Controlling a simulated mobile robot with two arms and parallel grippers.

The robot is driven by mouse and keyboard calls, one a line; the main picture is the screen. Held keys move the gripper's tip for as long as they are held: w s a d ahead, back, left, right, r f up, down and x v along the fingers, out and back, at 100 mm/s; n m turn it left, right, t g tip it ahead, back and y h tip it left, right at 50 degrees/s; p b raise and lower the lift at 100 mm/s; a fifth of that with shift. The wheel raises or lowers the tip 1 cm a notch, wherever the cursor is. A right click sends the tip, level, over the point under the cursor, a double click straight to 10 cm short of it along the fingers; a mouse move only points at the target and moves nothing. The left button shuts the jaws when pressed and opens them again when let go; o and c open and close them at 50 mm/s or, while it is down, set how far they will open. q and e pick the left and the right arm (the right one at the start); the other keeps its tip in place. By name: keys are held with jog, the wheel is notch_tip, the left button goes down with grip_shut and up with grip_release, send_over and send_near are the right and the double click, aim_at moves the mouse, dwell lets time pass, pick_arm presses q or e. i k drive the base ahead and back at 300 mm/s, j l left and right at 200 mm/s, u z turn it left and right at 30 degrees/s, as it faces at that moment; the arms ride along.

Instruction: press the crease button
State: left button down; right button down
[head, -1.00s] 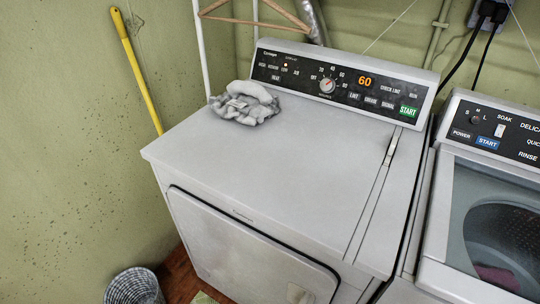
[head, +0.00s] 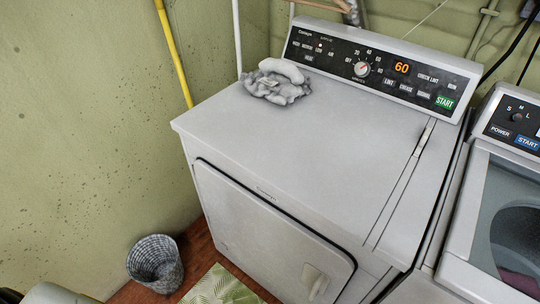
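The crease button (head: 406,89) is a small dark key with white lettering on the dryer's black control panel (head: 340,60). It sits in a row between the lint button (head: 389,84) and the signal button (head: 423,94), left of the green start button (head: 444,102). The orange display (head: 402,68) above it reads 60. The white dryer (head: 290,150) stands with its front door shut. Neither of my grippers can be made out in the head view, and nothing covers the button.
A crumpled grey-white cloth (head: 272,85) lies on the dryer top at the back left. A washer (head: 490,200) stands close on the right. A woven basket (head: 154,262) and a leaf-patterned mat (head: 221,287) are on the floor. The rest of the dryer top is clear.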

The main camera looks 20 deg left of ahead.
aim_at(403, 87)
jog(key=i+j, duration=0.15)
jog(key=j, duration=0.25)
jog(key=i+j+u, duration=0.15)
jog(key=j, duration=0.25)
jog(key=i+j, duration=0.2)
jog(key=j, duration=0.2)
